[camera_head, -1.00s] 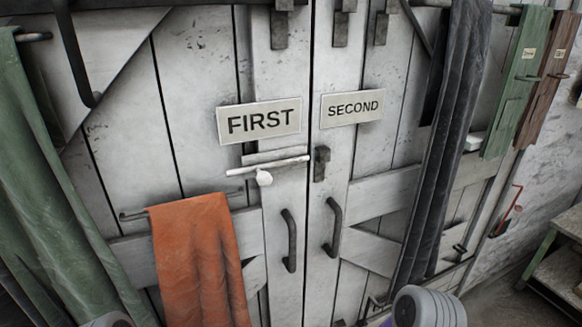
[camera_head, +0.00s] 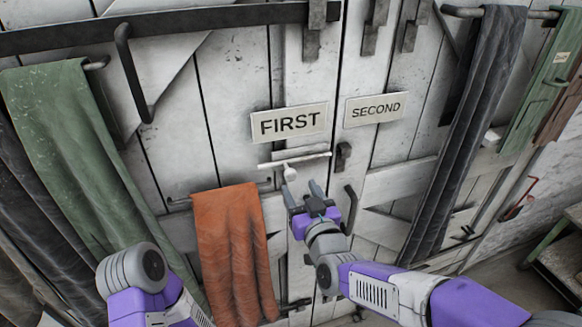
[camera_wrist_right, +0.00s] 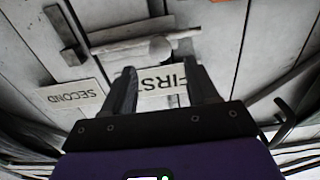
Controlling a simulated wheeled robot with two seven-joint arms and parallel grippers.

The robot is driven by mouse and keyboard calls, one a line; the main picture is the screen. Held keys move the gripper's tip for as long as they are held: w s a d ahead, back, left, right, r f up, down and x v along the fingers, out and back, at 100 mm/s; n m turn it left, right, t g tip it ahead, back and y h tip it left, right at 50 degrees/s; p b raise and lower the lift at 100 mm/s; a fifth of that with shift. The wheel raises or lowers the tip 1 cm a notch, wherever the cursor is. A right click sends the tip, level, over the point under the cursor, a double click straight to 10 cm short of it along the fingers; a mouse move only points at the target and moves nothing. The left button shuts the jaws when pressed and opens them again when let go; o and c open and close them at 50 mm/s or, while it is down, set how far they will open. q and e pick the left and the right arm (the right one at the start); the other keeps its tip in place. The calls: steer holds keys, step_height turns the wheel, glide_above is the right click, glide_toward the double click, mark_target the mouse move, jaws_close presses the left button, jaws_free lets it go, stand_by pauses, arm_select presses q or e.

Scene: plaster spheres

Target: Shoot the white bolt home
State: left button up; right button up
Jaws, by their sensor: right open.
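The white bolt (camera_head: 308,158) lies across the left door leaf below the FIRST sign, with a round white knob (camera_head: 289,173) hanging under it. Its right end stops just short of the dark keeper (camera_head: 343,156) on the right leaf. My right gripper (camera_head: 302,189) is open and empty, its fingertips just below and right of the knob in the head view. In the right wrist view the picture is upside down; the knob (camera_wrist_right: 160,48) shows beyond and between the open fingers (camera_wrist_right: 162,88), seemingly apart from them. My left gripper is out of the head view.
The FIRST sign (camera_head: 289,123) and SECOND sign (camera_head: 375,109) are above. An orange cloth (camera_head: 232,250) hangs left of my right gripper. A dark pull handle (camera_head: 350,209) is right of it. Green cloth (camera_head: 80,150) and dark cloth (camera_head: 465,120) hang at the sides.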

mark_target(293, 177)
steer(key=x, duration=0.7)
steer(key=shift+w+a+f, duration=0.1)
steer(key=shift+w+f, duration=0.05)
jaws_close()
